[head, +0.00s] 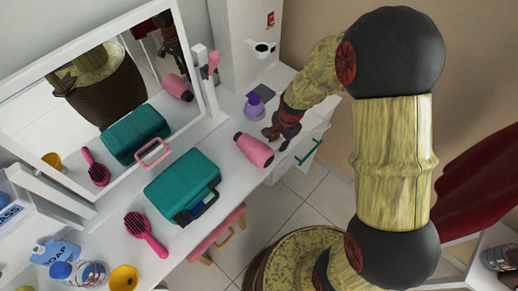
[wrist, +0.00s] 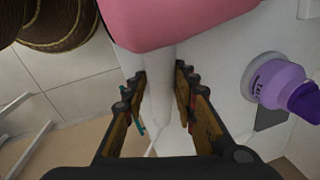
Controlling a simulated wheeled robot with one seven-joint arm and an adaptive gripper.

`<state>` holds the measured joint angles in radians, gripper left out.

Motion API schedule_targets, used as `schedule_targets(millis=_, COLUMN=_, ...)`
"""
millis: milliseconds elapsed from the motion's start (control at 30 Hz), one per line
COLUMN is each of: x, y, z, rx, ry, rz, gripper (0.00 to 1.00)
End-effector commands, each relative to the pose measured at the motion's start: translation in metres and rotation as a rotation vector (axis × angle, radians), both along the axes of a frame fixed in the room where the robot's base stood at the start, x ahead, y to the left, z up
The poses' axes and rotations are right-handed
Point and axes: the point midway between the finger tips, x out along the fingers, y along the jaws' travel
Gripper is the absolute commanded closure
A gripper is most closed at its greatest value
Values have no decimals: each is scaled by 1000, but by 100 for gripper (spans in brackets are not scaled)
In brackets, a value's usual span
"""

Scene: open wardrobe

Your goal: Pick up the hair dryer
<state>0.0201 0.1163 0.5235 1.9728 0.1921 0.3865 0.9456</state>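The pink hair dryer (head: 253,150) lies on the white dresser top near its front edge, right of the teal case. My gripper (head: 273,132) is just to its right, low over the dresser top. In the wrist view the pink body of the hair dryer (wrist: 175,22) fills the top middle, beyond the fingertips.
A purple bottle (head: 254,106) stands close behind my gripper; it also shows at the right of the wrist view (wrist: 280,84). The teal case (head: 182,186), a pink brush (head: 145,232) and a mirror (head: 100,90) are farther left. The dresser's front edge is close.

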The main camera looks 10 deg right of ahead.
Motion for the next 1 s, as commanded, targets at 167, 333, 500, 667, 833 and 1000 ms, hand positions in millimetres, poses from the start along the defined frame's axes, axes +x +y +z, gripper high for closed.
schedule_targets(millis=167, x=0, y=0, z=0, rx=0, ry=0, rz=0, gripper=84)
schedule_targets(millis=333, x=0, y=0, z=0, rx=0, ry=0, rz=0, gripper=94)
schedule_targets(millis=500, x=0, y=0, z=0, rx=0, ry=0, rz=0, gripper=100)
schedule_targets(millis=667, x=0, y=0, z=0, rx=0, ry=0, rz=0, gripper=100)
schedule_targets(millis=833, x=1, y=0, z=1, rx=0, ry=-2, rz=0, gripper=100)
schedule_targets(millis=1000, x=1, y=0, z=2, rx=0, ry=-2, rz=0, gripper=100)
